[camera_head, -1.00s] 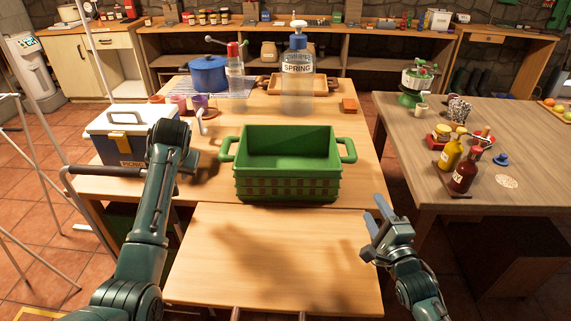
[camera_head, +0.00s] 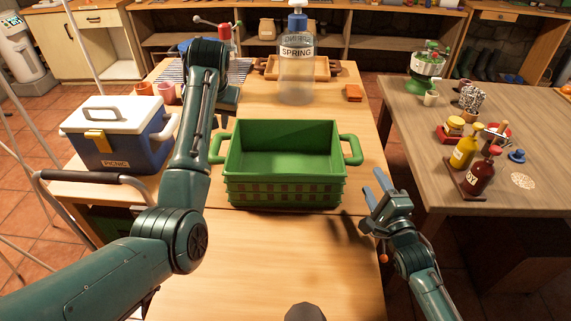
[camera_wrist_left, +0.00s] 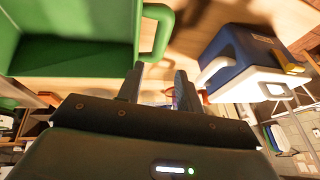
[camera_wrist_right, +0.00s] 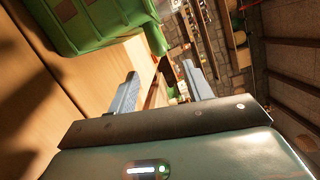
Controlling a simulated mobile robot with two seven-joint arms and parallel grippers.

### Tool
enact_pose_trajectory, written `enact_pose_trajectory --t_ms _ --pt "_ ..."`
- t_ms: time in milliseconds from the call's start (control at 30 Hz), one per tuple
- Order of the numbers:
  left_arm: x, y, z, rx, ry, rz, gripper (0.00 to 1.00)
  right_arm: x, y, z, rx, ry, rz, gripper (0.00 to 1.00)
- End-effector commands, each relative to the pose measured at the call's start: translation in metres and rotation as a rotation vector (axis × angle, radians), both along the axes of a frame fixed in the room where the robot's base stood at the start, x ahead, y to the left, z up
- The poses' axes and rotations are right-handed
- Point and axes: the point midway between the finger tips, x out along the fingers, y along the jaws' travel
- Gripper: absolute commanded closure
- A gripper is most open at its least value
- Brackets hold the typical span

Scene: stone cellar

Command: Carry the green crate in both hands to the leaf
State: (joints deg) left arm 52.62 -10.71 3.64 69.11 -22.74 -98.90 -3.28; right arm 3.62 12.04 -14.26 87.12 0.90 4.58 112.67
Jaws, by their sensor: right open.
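The green crate (camera_head: 284,192) stands upright on the table near its front, with a loop handle on its left and right sides. It looks empty. The leaf (camera_head: 265,262) is the bare wooden panel on the near side of the crate. My right gripper (camera_head: 374,181) is open and empty, to the right of and nearer than the crate's right handle. My left arm reaches past the crate's left side, and its gripper is mostly hidden in the head view. In the left wrist view my left gripper (camera_wrist_left: 158,70) is open, its fingers close to the left handle (camera_wrist_left: 160,28).
A blue-and-white picnic cooler (camera_head: 118,135) stands left of the crate. A clear pump bottle (camera_head: 296,75) and a wooden tray (camera_head: 328,68) stand behind it. The side table (camera_head: 445,115) on the right holds sauce bottles (camera_head: 478,177) and a grinder (camera_head: 424,70).

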Motion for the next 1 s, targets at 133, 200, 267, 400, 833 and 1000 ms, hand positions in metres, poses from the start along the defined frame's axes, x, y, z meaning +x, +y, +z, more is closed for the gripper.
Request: enact_pose_trajectory --t_ms 133,200,267,400,833,1000 --pt "0.005 0.003 -0.015 0.000 0.004 0.001 0.64 0.016 0.004 0.002 0.001 -0.003 -0.001 0.50" --pt "0.009 0.006 -0.026 0.000 0.005 0.000 0.64 0.027 0.007 0.003 0.001 -0.003 0.000 0.50" --pt "0.014 0.008 -0.036 0.000 0.006 -0.001 0.64 0.039 0.010 0.003 0.001 -0.003 -0.001 0.50" --pt "0.024 0.014 -0.061 0.001 0.006 0.002 0.64 0.065 0.017 0.004 0.002 -0.003 0.000 0.50" --pt "0.046 0.025 -0.112 0.001 0.002 0.001 0.64 0.119 0.030 0.006 0.000 -0.002 -0.001 0.50" --pt "0.048 0.026 -0.117 0.000 0.000 0.001 0.64 0.125 0.032 0.006 0.001 -0.001 0.000 0.50"
